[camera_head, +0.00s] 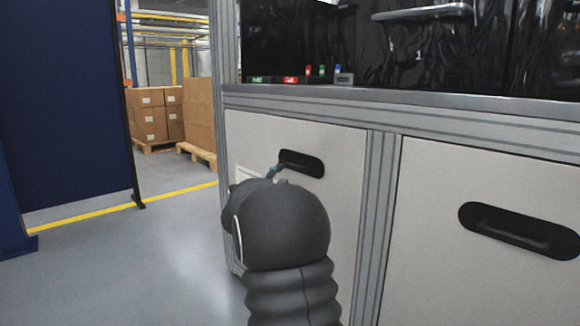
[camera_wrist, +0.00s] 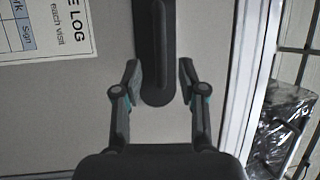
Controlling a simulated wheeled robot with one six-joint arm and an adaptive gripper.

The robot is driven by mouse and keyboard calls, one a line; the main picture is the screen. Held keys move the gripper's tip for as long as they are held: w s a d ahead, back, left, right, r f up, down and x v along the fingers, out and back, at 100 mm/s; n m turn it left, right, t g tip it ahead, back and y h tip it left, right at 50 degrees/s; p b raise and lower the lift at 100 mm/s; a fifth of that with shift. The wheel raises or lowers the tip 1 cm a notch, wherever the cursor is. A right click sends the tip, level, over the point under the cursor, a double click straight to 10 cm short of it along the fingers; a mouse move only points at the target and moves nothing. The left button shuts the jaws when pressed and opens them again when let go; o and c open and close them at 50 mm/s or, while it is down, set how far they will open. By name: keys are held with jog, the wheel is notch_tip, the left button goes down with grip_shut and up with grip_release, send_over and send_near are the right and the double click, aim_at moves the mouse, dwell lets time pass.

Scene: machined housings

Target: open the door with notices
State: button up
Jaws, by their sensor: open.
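The door with notices (camera_head: 340,220) is the left light-grey panel under the machine's window in the head view. It looks closed. It has a black recessed handle (camera_head: 302,163) near its top. A notice (camera_head: 248,174) shows partly behind my arm; in the wrist view this paper (camera_wrist: 45,28), with "LOG" and "each visit" on it, lies left of the handle. In the wrist view my gripper (camera_wrist: 158,78) is open, its fingers on either side of the handle's end (camera_wrist: 158,85). I cannot tell whether they touch it. My arm hides the door's lower left part.
A second grey door (camera_head: 430,240) with its own black handle (camera_head: 520,228) is to the right, past a metal post (camera_head: 376,200). A dark blue panel (camera_head: 70,110) stands at the left. Boxes on pallets are behind. The floor (camera_head: 150,260) at left is clear.

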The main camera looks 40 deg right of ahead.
aim_at(289, 166)
jog(key=x, duration=0.7)
jog(key=shift+w+d, duration=0.15)
jog(key=shift+d, duration=0.05)
grip_shut()
